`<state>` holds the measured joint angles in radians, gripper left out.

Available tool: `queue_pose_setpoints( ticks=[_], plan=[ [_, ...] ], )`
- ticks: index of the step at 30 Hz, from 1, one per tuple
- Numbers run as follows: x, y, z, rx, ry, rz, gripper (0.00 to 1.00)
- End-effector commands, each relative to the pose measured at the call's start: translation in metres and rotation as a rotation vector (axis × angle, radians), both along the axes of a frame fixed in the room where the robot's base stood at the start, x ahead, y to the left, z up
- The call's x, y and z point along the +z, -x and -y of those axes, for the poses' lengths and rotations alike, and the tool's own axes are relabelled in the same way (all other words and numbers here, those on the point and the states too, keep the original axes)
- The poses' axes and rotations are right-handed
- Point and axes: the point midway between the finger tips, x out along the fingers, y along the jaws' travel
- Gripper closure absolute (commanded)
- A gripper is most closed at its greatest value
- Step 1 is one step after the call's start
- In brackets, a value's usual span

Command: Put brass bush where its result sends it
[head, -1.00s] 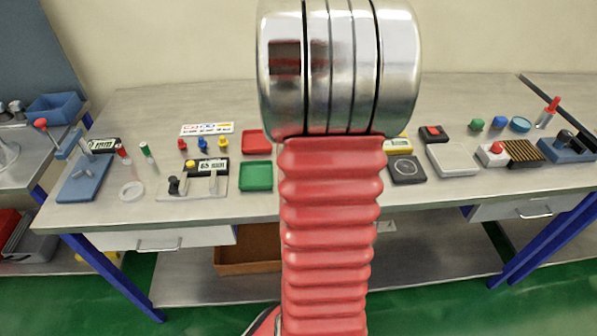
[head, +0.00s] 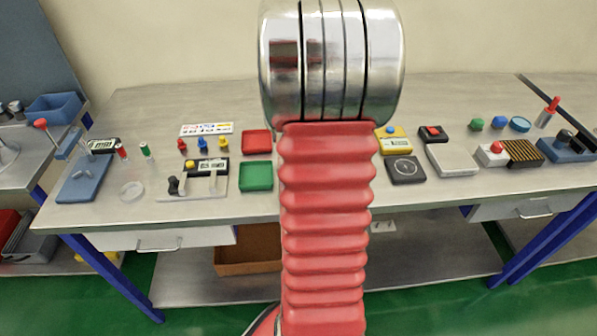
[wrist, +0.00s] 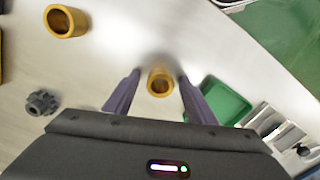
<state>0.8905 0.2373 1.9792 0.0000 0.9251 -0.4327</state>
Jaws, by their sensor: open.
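In the wrist view, a brass bush (wrist: 160,84), a short gold ring with an open bore, stands on the table between the two fingers of my gripper (wrist: 158,73). The fingers are open with a gap on each side of it. A second, larger-looking brass bush (wrist: 67,21) stands at the upper left of that view. A green tray (wrist: 218,102) lies just right of the right finger. It also shows in the head view (head: 256,176), with a red tray (head: 257,142) behind it. In the head view my arm hides my gripper and both bushes.
A dark gear-like part (wrist: 41,102) lies left of my gripper in the wrist view. A gauge fixture with a display (head: 206,167) stands left of the green tray. A black dial plate (head: 406,169) and a pale tray (head: 452,160) are right of my arm.

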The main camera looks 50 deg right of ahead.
Motion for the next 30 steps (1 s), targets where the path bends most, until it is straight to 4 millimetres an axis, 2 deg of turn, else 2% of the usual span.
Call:
queue_pose_setpoints(
  ticks=[12,30],
  plan=[
    [0.0003,-0.0003,-0.0002,0.001,0.0,0.0,0.51],
    [0.0003,-0.0004,-0.0004,0.001,0.0,0.0,0.93]
  ],
)
